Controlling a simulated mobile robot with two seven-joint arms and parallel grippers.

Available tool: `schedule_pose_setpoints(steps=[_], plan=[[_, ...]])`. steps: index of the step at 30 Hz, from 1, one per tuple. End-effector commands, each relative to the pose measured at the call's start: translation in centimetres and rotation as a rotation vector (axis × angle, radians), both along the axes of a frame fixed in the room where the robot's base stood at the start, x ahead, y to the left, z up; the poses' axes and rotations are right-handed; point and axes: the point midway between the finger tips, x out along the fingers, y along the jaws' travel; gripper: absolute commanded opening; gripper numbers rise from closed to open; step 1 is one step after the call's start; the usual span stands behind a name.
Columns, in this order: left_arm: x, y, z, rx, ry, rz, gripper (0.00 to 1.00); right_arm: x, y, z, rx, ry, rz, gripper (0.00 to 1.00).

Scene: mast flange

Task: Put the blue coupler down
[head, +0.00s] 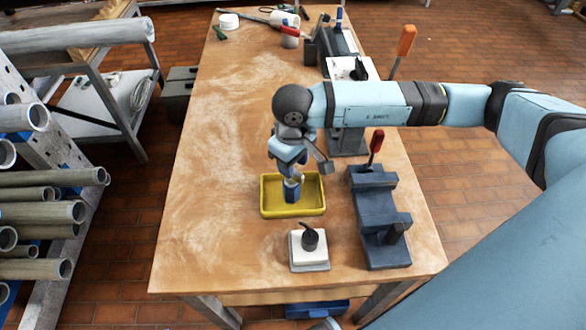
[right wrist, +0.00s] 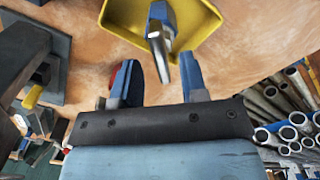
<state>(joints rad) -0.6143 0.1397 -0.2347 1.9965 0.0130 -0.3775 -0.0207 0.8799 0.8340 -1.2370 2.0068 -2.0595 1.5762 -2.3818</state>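The blue coupler (head: 292,191) stands roughly upright in the yellow tray (head: 316,208) on the wooden bench. In the right wrist view the coupler (right wrist: 155,28) shows a blue body with a grey metal end pointing toward my gripper, and the tray (right wrist: 120,12) is behind it. My right gripper (head: 290,165) is just above the coupler. In the right wrist view the gripper's two blue fingers (right wrist: 163,84) are spread, with the metal end near the gap between them and nothing clamped. The head view partly hides the fingertips. My left gripper is not in view.
A dark blue fixture block (head: 378,215) stands right of the tray. A white block with a black knob (head: 309,252) is in front. A red-handled tool (head: 376,143) stands behind the fixture. The bench's left side (head: 205,180) is clear. Pipes (head: 45,212) rest on a rack at left.

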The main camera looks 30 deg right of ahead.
Motion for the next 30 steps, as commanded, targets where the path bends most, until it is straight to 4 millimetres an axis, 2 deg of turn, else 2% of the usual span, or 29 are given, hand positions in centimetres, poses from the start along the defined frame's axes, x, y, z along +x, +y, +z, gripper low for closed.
schedule_pose_setpoints(steps=[6,12,18,30], plan=[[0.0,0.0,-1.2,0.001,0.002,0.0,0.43,0.1,0.0,4.8,0.0,-0.005,0.001,0.4],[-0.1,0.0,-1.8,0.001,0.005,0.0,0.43,0.1,0.0,8.0,0.0,-0.003,0.001,0.4],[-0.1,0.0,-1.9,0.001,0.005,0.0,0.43,0.0,0.0,9.1,0.0,-0.001,0.0,0.4],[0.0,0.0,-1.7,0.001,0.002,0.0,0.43,0.0,0.0,9.1,0.0,0.0,0.0,0.4]])
